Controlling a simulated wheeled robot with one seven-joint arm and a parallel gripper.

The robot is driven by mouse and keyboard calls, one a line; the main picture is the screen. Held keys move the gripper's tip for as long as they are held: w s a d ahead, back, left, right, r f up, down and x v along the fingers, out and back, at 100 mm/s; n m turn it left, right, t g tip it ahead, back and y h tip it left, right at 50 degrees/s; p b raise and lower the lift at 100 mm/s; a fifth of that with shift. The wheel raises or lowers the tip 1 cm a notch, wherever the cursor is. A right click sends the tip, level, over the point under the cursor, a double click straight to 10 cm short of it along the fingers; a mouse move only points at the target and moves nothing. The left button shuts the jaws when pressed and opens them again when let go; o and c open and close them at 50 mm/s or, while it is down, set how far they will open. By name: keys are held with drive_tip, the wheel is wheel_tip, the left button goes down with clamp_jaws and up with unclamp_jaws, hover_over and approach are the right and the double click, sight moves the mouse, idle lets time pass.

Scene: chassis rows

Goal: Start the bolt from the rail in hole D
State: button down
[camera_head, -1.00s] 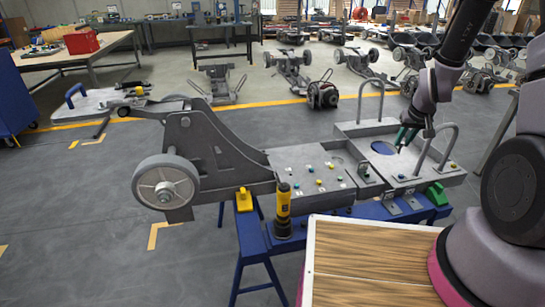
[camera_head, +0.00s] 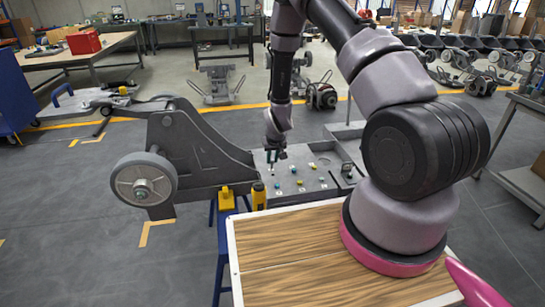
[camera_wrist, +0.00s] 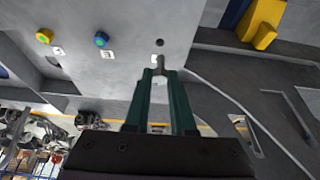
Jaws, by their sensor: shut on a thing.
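My gripper (camera_head: 275,156) is above the left end of the grey chassis plate (camera_head: 268,187). In the wrist view its two green fingers (camera_wrist: 160,78) are shut on a small grey bolt (camera_wrist: 160,65), whose end shows just beyond the fingertips. A dark hole (camera_wrist: 160,43) lies just beyond the bolt in the picture, with a partly covered white label beside it. I cannot read that letter or tell whether the bolt touches the plate. A blue-and-green bolt (camera_wrist: 101,40) and a yellow bolt (camera_wrist: 44,37) sit in the plate to the left, beside white labels. The rail is not clearly seen.
The upright grey bracket with a wheel (camera_head: 145,180) stands left of the plate. A yellow block (camera_head: 226,198) and a yellow-black tool (camera_head: 259,195) are at the plate's front edge. My arm hides much of the right side. A wood-topped surface (camera_head: 290,240) is in front.

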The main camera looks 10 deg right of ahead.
wheel_tip(320, 180, down, 2)
drive_tip(key=shift+f, duration=0.1)
drive_tip(key=n+y, duration=0.1)
drive_tip(key=n, duration=0.1)
drive_tip(key=n+y, duration=0.1)
drive_tip(key=n, duration=0.2)
drive_tip(key=d+n+g, duration=0.1)
drive_tip(key=n, duration=0.1)
drive_tip(key=shift+w+y, duration=0.15)
drive_tip(key=shift+y, duration=0.25)
drive_tip(key=n+g+y, duration=0.1)
drive_tip(key=n, duration=0.4)
drive_tip(key=shift+w+n, duration=0.1)
drive_tip(key=shift+n, duration=0.2)
drive_tip(key=shift+n+g+y, duration=0.3)
drive_tip(key=shift+n+g, duration=0.4)
drive_tip(key=shift+n, duration=0.5)
drive_tip(key=shift+f, duration=0.95)
drive_tip(key=shift+f, duration=0.6)
drive_tip(key=m, duration=0.1)
drive_tip(key=m+t, duration=0.1)
drive_tip(key=m, duration=0.1)
drive_tip(key=shift+s+a, duration=0.15)
drive_tip(key=shift+s, duration=0.05)
drive_tip(key=shift+m+t+h, duration=0.4)
drive_tip(key=shift+m+h, duration=0.1)
drive_tip(key=shift+m, duration=0.6)
